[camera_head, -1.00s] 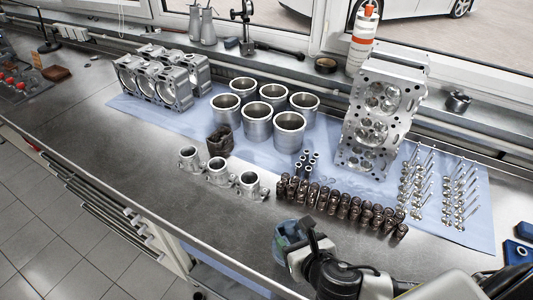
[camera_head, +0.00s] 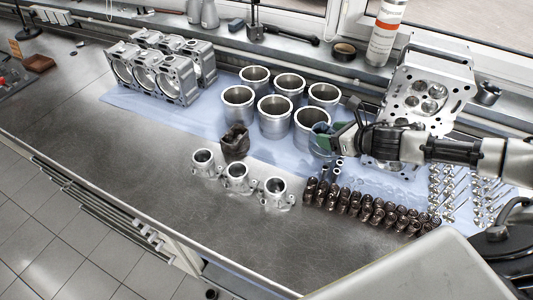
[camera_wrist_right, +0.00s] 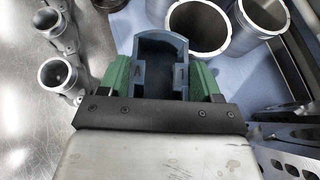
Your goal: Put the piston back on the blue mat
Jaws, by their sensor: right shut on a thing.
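My right gripper (camera_head: 338,139) is over the blue mat (camera_head: 205,122), close to the right front of the metal cylinder liners. In the right wrist view its green fingers (camera_wrist_right: 160,78) are shut on the sides of the piston (camera_wrist_right: 161,50), a hollow blue-grey part with marks like "A" and "1". The piston also shows in the head view (camera_head: 320,143), small and partly covered by the gripper. I cannot tell whether it touches the mat. My left gripper is not in view.
Several cylinder liners (camera_head: 273,126) stand just left of the gripper. A cylinder head (camera_head: 436,80) stands behind my arm. The grey bench (camera_head: 170,190) is bare at the left.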

